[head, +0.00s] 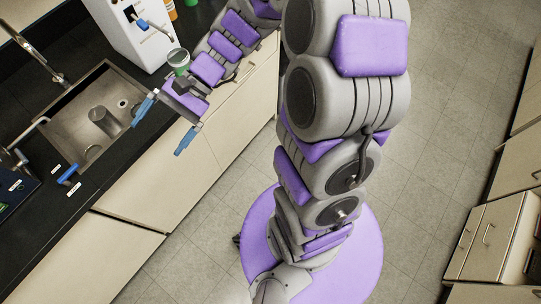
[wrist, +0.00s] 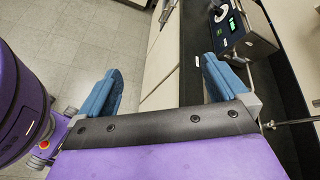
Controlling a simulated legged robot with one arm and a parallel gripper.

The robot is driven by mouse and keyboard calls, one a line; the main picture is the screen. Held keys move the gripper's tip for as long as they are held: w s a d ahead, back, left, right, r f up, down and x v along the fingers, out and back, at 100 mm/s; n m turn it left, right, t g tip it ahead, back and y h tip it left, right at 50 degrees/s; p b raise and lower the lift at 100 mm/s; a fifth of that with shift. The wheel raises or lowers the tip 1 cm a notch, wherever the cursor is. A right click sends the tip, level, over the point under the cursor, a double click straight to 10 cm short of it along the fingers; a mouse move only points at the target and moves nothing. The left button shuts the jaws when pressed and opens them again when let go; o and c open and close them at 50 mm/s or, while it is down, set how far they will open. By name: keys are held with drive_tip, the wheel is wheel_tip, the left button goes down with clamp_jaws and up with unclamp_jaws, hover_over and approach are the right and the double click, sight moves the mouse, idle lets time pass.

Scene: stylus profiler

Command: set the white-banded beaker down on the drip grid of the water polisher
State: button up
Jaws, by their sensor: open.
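The water polisher (head: 128,32) is the white box on the counter at the upper left of the head view, with a dispensing arm on its front. A small round vessel with a pale rim and green inside (head: 178,59) shows just below that arm, partly behind my wrist. It may be the white-banded beaker, but I cannot make out its band or what it rests on. The drip grid is not clearly visible. My gripper (head: 166,123) is open and empty over the counter's front edge, nearer than the vessel. The wrist view shows its blue fingers (wrist: 160,88) wide apart.
A sink (head: 72,106) left of my gripper holds a clear grey vessel (head: 105,121). A faucet (head: 32,45) reaches over it. An instrument with a green screen (wrist: 240,28) stands on the counter beyond my fingers. The floor (head: 430,150) is clear.

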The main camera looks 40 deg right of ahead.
drive_tip(key=s+d+n+g+h, duration=0.1)
drive_tip(key=s+d+n+h, duration=0.15)
drive_tip(key=s, duration=0.35)
drive_tip(key=s+d+n+h, duration=0.1)
drive_tip(key=s+n+h, duration=0.25)
drive_tip(key=s, duration=0.25)
drive_tip(key=s+d+r+n+t+h, duration=0.1)
drive_tip(key=s+d+n+h, duration=0.1)
drive_tip(key=s+d+h, duration=0.4)
drive_tip(key=s+d, duration=0.1)
drive_tip(key=d, duration=0.4)
drive_tip(key=shift+s+n+t+h, duration=0.25)
drive_tip(key=shift+n+t+h, duration=0.05)
drive_tip(key=shift+h, duration=0.1)
drive_tip(key=shift+d, duration=0.1)
drive_tip(key=shift+c, duration=0.4)
